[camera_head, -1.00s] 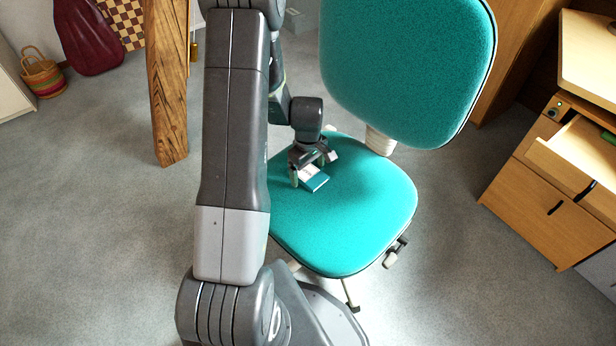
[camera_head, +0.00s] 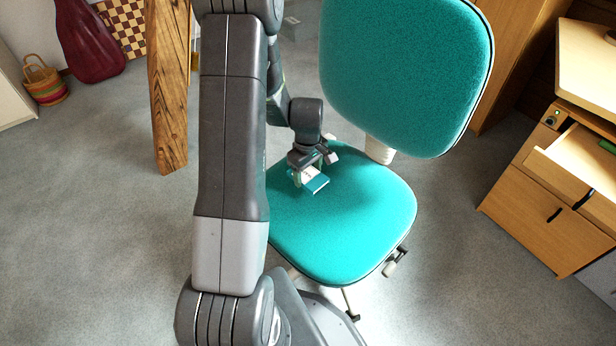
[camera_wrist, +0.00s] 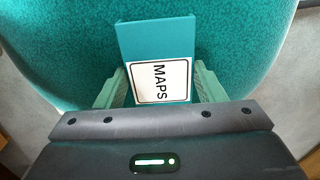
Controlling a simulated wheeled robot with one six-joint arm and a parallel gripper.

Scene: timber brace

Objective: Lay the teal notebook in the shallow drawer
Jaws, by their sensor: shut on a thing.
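The teal notebook (camera_wrist: 156,40) has a white label reading MAPS and shows between my gripper's fingers in the wrist view. In the head view the notebook (camera_head: 317,184) is small, just over the teal chair seat (camera_head: 350,230). My gripper (camera_head: 309,175) is shut on it; the fingers (camera_wrist: 159,88) lie along its two sides. I cannot tell whether the notebook still touches the seat. The shallow drawer (camera_head: 560,172) stands pulled out from the wooden cabinet at the right, with a green item (camera_head: 608,141) at its far part.
The chair backrest (camera_head: 405,70) rises behind the seat. The wooden cabinet (camera_head: 535,215) has a closed door below the drawer. A timber post (camera_head: 168,90) stands at the left, with a basket (camera_head: 46,82) and a dark red case (camera_head: 88,40) beyond. Grey floor lies clear between chair and cabinet.

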